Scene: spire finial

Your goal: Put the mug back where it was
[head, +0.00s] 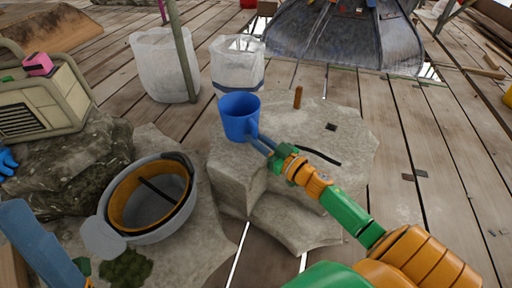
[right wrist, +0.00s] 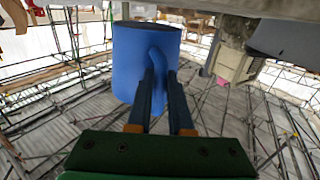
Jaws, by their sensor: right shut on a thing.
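A blue mug (head: 239,120) is upright at the back left corner of the stone block (head: 310,125). My right gripper (head: 258,140) comes in from the lower right and is shut on the mug's handle. In the right wrist view, the mug (right wrist: 135,62) is ahead of the right gripper's two fingers (right wrist: 168,85), which close around the handle. I cannot tell whether the mug's base touches the stone or is just above it. My left gripper does not show.
A grey bucket-like helmet (head: 105,215) with an orange lining lies at the left. A small wooden piece (head: 298,97), a dark chip (head: 331,127) and a black strip (head: 318,155) lie on the stone. White bags (head: 165,68) and a radio (head: 45,100) stand behind and left.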

